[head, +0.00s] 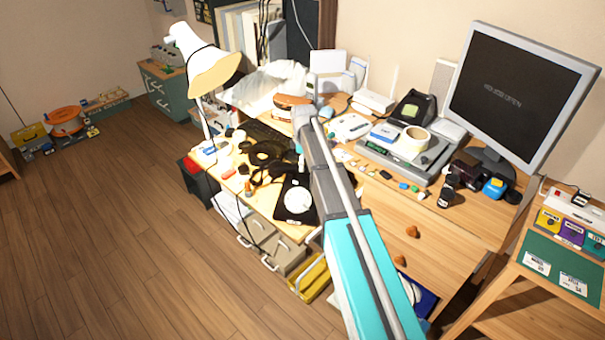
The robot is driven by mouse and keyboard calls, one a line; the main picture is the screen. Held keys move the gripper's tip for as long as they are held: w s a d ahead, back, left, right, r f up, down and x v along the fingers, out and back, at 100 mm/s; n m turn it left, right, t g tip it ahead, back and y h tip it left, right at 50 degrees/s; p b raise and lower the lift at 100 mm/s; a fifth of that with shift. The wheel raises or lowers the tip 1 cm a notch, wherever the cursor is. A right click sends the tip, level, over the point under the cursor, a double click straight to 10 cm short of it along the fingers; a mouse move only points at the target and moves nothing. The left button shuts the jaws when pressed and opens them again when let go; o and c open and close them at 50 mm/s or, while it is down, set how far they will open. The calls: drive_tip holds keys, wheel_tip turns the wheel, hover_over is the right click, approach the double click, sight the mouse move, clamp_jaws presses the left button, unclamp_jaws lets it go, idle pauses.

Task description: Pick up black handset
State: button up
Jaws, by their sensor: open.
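A black dial phone with a round white dial (298,200) stands near the front edge of the cluttered desk, just left of my arm. I cannot clearly make out its black handset; my arm may cover part of it. My arm reaches from the bottom right up over the desk. My gripper (301,130) is at its far end, above the middle of the desk and beyond the dial phone. Its fingers are small and hard to tell from the clutter. Nothing is seen held in it.
A white lamp (200,62) rises at the desk's left. Black headphones or cables (262,158) lie left of my gripper. A monitor (515,95), a tape roll (412,140) and small parts are to the right.

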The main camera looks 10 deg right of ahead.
drive_tip(key=shift+f, duration=0.15)
drive_tip(key=f+b, duration=0.3)
drive_tip(key=shift+w, duration=0.25)
drive_tip(key=shift+f+b, duration=1)
drive_tip(key=shift+b, duration=0.15)
clamp_jaws()
